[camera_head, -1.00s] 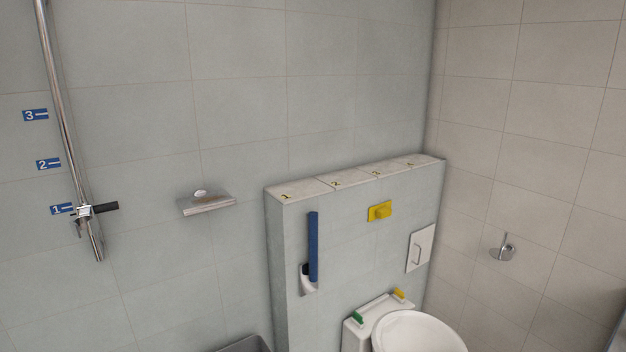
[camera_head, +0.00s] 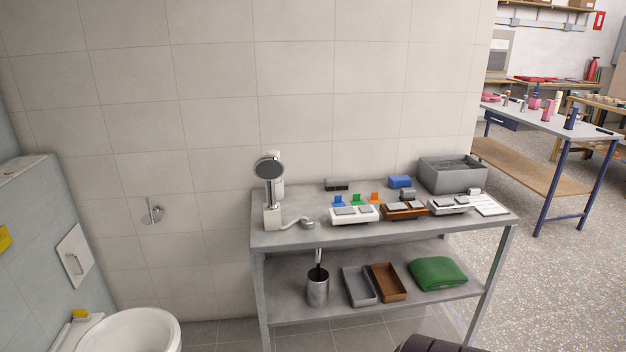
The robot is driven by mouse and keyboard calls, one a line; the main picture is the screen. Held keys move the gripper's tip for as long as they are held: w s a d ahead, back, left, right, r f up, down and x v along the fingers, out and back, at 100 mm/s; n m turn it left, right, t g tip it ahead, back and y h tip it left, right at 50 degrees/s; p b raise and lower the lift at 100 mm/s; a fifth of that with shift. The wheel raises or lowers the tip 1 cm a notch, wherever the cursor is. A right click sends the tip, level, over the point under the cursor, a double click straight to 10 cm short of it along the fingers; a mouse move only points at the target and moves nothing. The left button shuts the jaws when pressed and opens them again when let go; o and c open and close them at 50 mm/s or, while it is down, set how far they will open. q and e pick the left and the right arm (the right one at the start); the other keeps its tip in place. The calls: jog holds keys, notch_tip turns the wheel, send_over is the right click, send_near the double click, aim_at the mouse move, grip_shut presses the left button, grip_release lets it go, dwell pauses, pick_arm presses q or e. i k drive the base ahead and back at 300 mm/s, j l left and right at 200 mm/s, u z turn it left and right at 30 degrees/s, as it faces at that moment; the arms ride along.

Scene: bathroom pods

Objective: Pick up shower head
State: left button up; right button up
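The shower head (camera_head: 268,170) has a round dark face with a pale rim and a grey handle. It stands upright in a white holder (camera_head: 272,217) at the left end of the grey table (camera_head: 262,238). A round-ended grey piece (camera_head: 305,223) lies beside the holder's foot. Neither of my grippers shows in this view.
The table top also holds soap-dish-like trays (camera_head: 353,214), coloured clips (camera_head: 356,199) and a grey bin (camera_head: 453,174). Its lower shelf holds a metal cup (camera_head: 318,288) and a green cloth (camera_head: 437,273). A toilet (camera_head: 130,332) stands at the left. Open floor (camera_head: 560,270) lies right.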

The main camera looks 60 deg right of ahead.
aim_at(269, 168)
jog(key=i+z, duration=0.15)
jog(key=z, duration=1.45)
jog(key=i, duration=0.1)
